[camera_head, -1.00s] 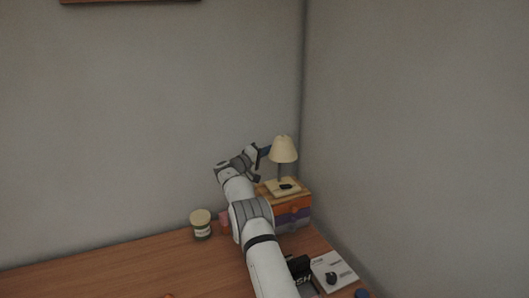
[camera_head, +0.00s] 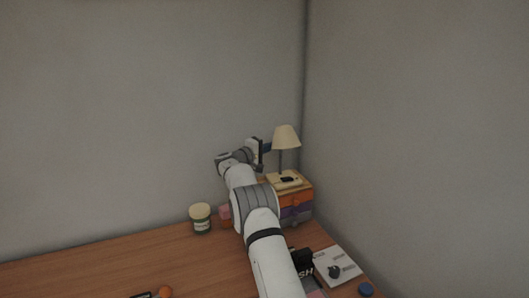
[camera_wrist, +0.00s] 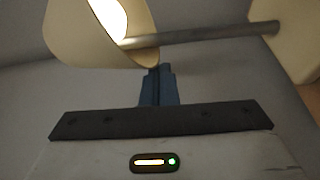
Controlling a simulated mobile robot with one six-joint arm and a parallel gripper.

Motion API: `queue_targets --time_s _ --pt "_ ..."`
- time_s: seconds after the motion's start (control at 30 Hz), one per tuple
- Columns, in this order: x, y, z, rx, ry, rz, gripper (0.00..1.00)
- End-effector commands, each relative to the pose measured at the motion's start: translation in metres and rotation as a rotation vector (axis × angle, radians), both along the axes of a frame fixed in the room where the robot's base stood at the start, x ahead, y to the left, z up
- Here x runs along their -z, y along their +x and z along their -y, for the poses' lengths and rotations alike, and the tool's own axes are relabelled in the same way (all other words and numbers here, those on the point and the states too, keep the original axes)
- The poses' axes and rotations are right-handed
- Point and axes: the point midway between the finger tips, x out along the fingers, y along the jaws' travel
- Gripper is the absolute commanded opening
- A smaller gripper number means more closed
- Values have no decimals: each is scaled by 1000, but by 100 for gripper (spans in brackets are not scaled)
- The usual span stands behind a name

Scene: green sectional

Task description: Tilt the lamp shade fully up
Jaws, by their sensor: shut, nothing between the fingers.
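The lamp has a cream shade (camera_head: 286,137) on a thin grey stem, above a cream base (camera_head: 284,181). In the head view the shade's opening faces down. In the wrist view the shade (camera_wrist: 75,35) fills the upper left with its lit inside showing, and the stem (camera_wrist: 205,34) runs across to the base (camera_wrist: 297,40) at the right. My gripper (camera_head: 267,147) is beside the left of the shade. Its blue fingers (camera_wrist: 158,88) are closed together and empty, with tips at the shade's lower rim; I cannot tell whether they touch.
The lamp stands on a box with orange and purple drawers (camera_head: 296,203) in the corner by both walls. A jar (camera_head: 201,219) and a pink object (camera_head: 225,212) are left of it. A white booklet (camera_head: 337,266) lies in front. The desk's left part is mostly clear.

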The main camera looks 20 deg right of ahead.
Motion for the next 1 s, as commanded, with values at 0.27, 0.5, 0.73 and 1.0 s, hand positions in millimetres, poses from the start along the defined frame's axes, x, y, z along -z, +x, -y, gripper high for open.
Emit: queue_targets --time_s 0.27,0.5,0.73,1.0 --pt "0 -3 5 6 0 2 0" --pt "0 -3 5 7 0 2 0" --pt "-2 5 4 6 -1 2 0" --pt "-3 20 4 7 0 1 0"
